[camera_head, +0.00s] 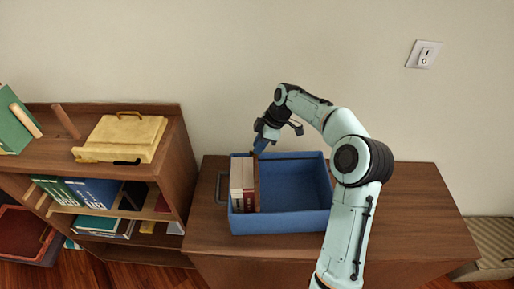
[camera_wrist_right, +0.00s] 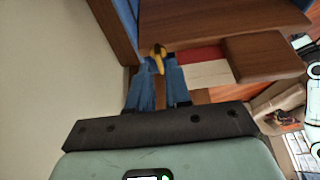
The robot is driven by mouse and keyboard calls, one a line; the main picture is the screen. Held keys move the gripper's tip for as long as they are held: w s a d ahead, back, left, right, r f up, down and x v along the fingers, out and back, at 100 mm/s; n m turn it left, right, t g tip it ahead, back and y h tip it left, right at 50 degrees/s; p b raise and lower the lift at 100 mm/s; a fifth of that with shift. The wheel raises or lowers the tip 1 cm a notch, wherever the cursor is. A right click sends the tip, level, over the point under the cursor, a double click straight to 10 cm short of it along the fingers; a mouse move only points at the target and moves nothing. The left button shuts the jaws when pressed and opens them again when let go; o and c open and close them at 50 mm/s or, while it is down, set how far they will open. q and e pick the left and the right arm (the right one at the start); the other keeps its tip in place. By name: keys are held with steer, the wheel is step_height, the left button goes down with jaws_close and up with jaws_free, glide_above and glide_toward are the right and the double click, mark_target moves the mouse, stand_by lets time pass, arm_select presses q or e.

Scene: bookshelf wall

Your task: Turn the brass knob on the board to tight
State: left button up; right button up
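The brass knob (camera_wrist_right: 158,58) shows small and yellow in the right wrist view, between the tips of my right gripper (camera_wrist_right: 158,70). The blue fingers sit close on both sides of it and appear shut on it. In the head view my right gripper (camera_head: 261,146) points down at the back edge of the blue box, and the knob is hidden there. A brown wooden board (camera_head: 257,186) stands upright in the box, against the right side of the books. My left gripper is not in view.
The blue box (camera_head: 285,222) stands on a wooden cabinet (camera_head: 408,205). Books (camera_head: 241,185) fill its left end, and its right part is empty. A bookshelf (camera_head: 183,165) with a yellow case (camera_head: 120,138) stands at left. A wall switch (camera_head: 424,55) is at upper right.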

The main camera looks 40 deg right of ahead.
steer(key=shift+x, duration=1.05)
jaws_close()
